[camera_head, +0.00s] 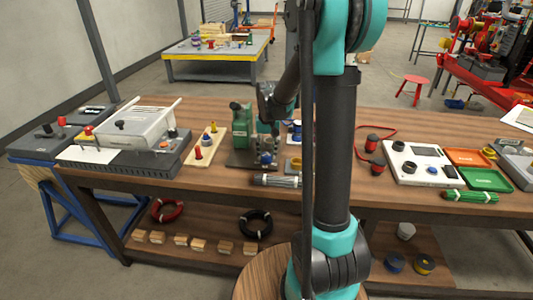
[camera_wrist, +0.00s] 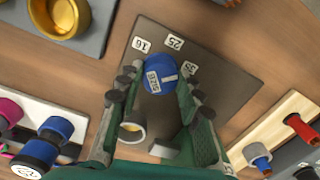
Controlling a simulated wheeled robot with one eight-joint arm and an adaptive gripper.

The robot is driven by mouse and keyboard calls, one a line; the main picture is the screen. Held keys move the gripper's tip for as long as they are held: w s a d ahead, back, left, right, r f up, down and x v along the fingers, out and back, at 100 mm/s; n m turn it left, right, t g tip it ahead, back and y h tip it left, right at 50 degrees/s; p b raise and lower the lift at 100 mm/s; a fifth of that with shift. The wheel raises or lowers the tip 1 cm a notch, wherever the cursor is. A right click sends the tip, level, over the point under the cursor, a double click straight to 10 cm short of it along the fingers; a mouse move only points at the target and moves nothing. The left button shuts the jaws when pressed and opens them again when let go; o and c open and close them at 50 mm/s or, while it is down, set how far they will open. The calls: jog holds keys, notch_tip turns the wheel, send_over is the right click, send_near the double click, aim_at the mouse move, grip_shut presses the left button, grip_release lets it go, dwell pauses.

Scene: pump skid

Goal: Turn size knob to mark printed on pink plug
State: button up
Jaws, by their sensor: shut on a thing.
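The blue size knob (camera_wrist: 160,74) sits on a dark plate (camera_wrist: 222,88), with marks 16 (camera_wrist: 141,44), 25 (camera_wrist: 174,42) and 35 (camera_wrist: 189,69) around it. Its white pointer line lies on the side toward 35; exact alignment is unclear. My gripper (camera_wrist: 160,70) has its two fingers on either side of the knob, shut on it. A pink plug (camera_wrist: 10,112) stands on a white board at the left of the wrist view; its print is not visible. In the head view my gripper (camera_head: 270,128) is at the green machine (camera_head: 241,127), and the knob is hard to make out.
A yellow ring cup (camera_wrist: 62,14) stands on a grey plate. Blue plugs (camera_wrist: 54,130) stand beside the pink one. A pale board (camera_wrist: 285,125) with red and blue plugs is on the other side. My arm hides part of the bench (camera_head: 220,183) in the head view.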

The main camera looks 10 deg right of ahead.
aim_at(267, 154)
jog(key=shift+m, duration=1.1)
jog(key=o, duration=1.2)
jog(key=shift+c, duration=0.2)
notch_tip(267, 154, up, 12)
jog(key=shift+d, duration=0.15)
